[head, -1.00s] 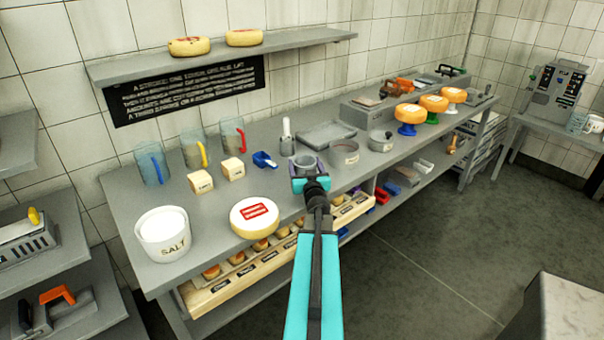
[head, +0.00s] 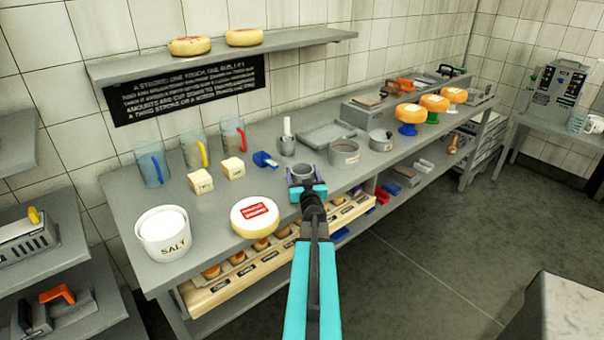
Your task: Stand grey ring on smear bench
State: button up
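A small grey ring (head: 302,171) is at the tip of my arm, between the fingers of my gripper (head: 303,183). My gripper appears closed on the ring, near the front edge of the long grey bench (head: 290,213). The ring looks upright with its opening up. I cannot tell whether its underside touches the bench top. The wrist hides part of the ring's front side. A second, wider grey ring or pot (head: 344,153) stands on the bench just to the right. No label reading "smear bench" is legible.
A cheese wheel (head: 254,215) and a salt tub (head: 163,233) stand to the left. A blue scoop (head: 264,159), a grey cup (head: 287,146) and a grey tray (head: 325,134) lie behind. A grey pan (head: 381,140) and orange wheels (head: 409,113) on coloured stands are to the right.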

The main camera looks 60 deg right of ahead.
jog(key=o, duration=0.4)
jog(key=shift+o, duration=0.2)
jog(key=shift+r, duration=0.1)
jog(key=shift+r, duration=0.15)
jog(key=shift+b+v, duration=0.5)
jog(key=shift+v, duration=2.7)
jog(key=p+v, duration=0.2)
jog(key=v, duration=0.1)
jog(key=shift+r, duration=0.1)
jog(key=shift+p, duration=0.7)
jog(key=shift+a+p, duration=0.15)
jog(key=shift+p, duration=0.15)
jog(key=shift+s+p, duration=0.1)
jog(key=shift+p, duration=0.2)
